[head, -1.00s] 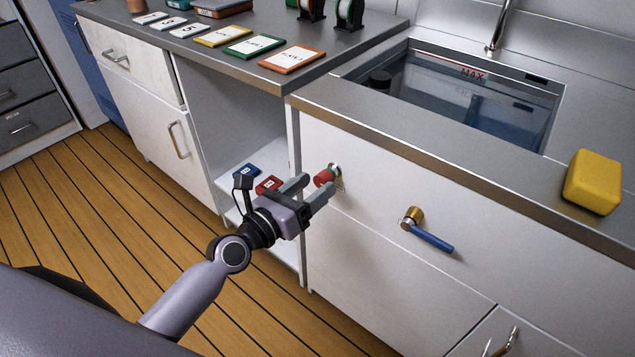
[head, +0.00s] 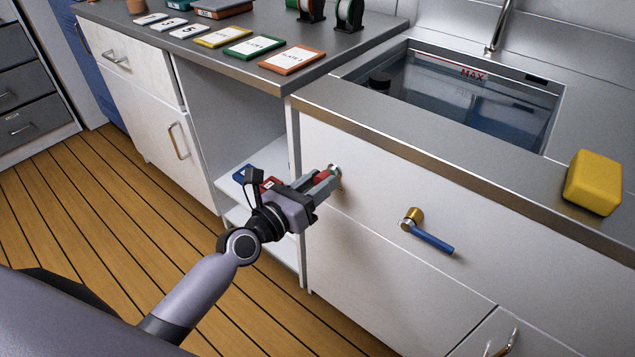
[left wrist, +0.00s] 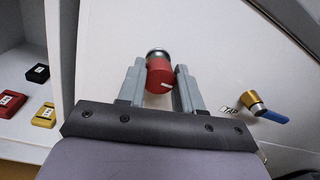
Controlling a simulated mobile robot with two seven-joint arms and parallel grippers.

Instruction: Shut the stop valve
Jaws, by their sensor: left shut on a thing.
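A red round knob (head: 320,175) with a white mark on its face sits on a metal stem on the white cabinet front, below the counter edge. It also shows in the left wrist view (left wrist: 160,77), with its white mark slanting at the lower right. My left gripper (head: 325,184) is shut on this knob, one finger on each side. In the head view the fingers hide most of the knob. A blue lever on a brass fitting (head: 430,237) is to the right on the same front, with a TAP label beside it in the left wrist view. My right gripper is out of view.
A sink basin (head: 560,115) with water and a MAX mark is set in the counter. A yellow block (head: 594,182) lies on the counter at right. An open shelf (head: 228,184) left of the knob holds small labelled boxes. The wooden floor is clear.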

